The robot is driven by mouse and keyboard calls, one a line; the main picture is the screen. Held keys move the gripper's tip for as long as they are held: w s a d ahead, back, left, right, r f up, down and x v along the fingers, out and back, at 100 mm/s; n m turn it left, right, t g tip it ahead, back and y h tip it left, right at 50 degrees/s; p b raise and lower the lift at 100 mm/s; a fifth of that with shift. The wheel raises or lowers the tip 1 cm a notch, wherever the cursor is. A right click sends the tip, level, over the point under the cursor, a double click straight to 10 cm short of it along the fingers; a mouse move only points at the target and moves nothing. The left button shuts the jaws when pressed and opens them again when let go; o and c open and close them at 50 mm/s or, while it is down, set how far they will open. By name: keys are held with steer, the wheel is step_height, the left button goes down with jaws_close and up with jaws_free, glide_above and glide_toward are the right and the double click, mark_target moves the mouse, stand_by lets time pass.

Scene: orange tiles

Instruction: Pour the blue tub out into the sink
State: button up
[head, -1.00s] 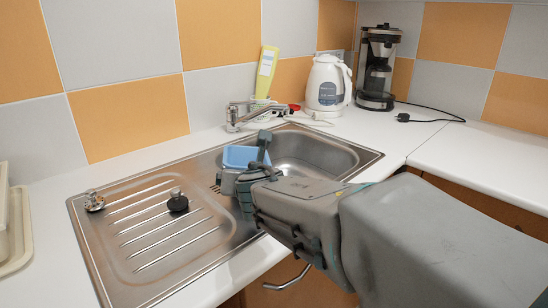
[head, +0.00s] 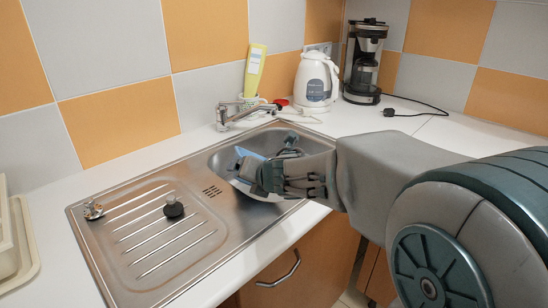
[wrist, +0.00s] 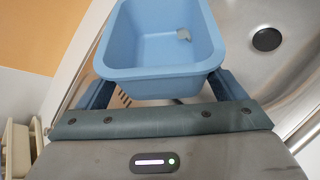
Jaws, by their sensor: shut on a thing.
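The blue tub (wrist: 160,75) is held between my gripper's two fingers in the wrist view. In the head view the tub (head: 243,153) is mostly hidden behind my gripper (head: 250,172) and looks tilted. My gripper is shut on the tub and holds it over the sink basin (head: 225,158), near its left part. The dark round drain (wrist: 266,38) shows to the right of the tub in the wrist view.
The tap (head: 235,112) stands behind the basin. A black-knobbed plug (head: 173,207) lies on the drainboard (head: 140,235). A yellow bottle (head: 254,70), a white kettle (head: 316,82) and a coffee maker (head: 364,62) stand at the back. A pale tray (head: 20,240) is at the left.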

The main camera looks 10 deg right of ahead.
steer(key=shift+w+d+r+m+p, duration=0.15)
steer(key=shift+w+d+m+p, duration=0.15)
steer(key=shift+d+p, duration=0.2)
steer(key=r+p, duration=0.1)
steer(key=p, duration=0.1)
steer(key=d+r+m+g+y+p, duration=0.1)
steer(key=p, duration=0.2)
steer(key=w+y+p, duration=0.1)
steer(key=p, duration=0.1)
steer(key=shift+d+r+m+g+p, duration=0.3)
steer(key=shift+d+r+m+p, duration=0.05)
steer(key=shift+r+m, duration=0.05)
steer(key=d+r+m+y+p, duration=0.1)
steer(key=p, duration=0.2)
steer(key=w+d+r+g+y+p, duration=0.1)
steer(key=p, duration=0.3)
steer(key=shift+w+r+m, duration=0.1)
steer(key=shift+m, duration=0.3)
steer(key=d+p, duration=0.1)
steer(key=p, duration=0.1)
steer(key=w+d+m+y+p, duration=0.1)
steer(key=shift+w+r+p, duration=0.1)
steer(key=shift+r+p, duration=0.15)
steer(key=shift+p, duration=0.1)
steer(key=shift+w+d+p, duration=0.15)
steer(key=shift+d+p, duration=0.1)
steer(key=shift+p, duration=0.1)
